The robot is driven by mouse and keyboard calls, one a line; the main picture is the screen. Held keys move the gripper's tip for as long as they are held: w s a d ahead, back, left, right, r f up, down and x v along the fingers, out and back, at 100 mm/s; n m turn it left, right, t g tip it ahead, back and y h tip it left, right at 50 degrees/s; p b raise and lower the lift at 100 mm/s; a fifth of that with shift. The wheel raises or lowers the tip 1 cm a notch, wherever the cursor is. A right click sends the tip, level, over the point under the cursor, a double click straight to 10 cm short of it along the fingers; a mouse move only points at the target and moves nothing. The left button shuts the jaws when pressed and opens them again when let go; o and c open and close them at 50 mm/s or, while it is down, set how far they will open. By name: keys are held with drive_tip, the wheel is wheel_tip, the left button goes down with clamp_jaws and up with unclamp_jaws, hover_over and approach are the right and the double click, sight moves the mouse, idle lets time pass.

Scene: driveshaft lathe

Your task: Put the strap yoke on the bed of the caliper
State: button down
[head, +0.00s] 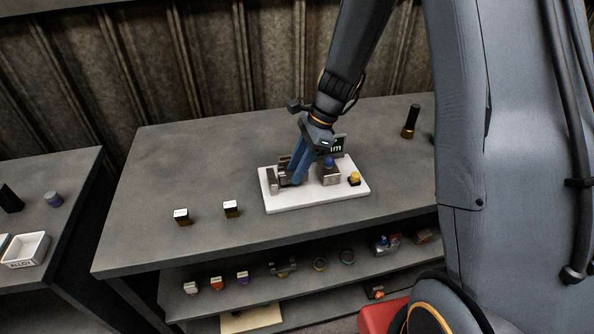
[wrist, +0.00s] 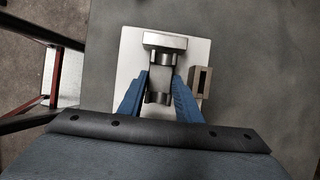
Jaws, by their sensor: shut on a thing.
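My gripper (head: 293,180) is down over the left part of this plate. In the wrist view my blue fingers (wrist: 158,90) are closed on a grey metal piece, which I take for the strap yoke (wrist: 158,84). A wider grey metal part (wrist: 165,40) lies just beyond the fingertips. The white plate (wrist: 128,62) shows beneath. The fingers hide the yoke's underside, so I cannot tell whether it touches the bed.
A yellow button (head: 354,177) sits at the plate's right. Two small dark blocks with white tops, one here (head: 232,209), stand left of the plate. A black cylinder (head: 411,121) stands at the back right. The bench's left half (head: 170,170) is mostly clear. Shelves below hold small parts.

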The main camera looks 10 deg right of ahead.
drive_tip(key=shift+f, duration=0.75)
drive_tip(key=shift+f, duration=0.1)
drive_tip(key=c, duration=1.3)
unclamp_jaws()
drive_tip(key=b+v, duration=0.3)
drive_tip(key=v, duration=0.9)
drive_tip(key=s+d+f+n+h, duration=0.1)
drive_tip(key=s+n, duration=0.4)
drive_tip(key=s+d+f+n+t+h, duration=0.1)
drive_tip(key=s+n+h, duration=0.1)
drive_tip(key=s+n, duration=0.4)
drive_tip(key=s+d+f+n+h, duration=0.1)
drive_tip(key=s+f+n, duration=0.1)
drive_tip(key=s+n, duration=0.4)
drive_tip(key=shift+d+h, duration=0.1)
drive_tip(key=shift+h, duration=0.2)
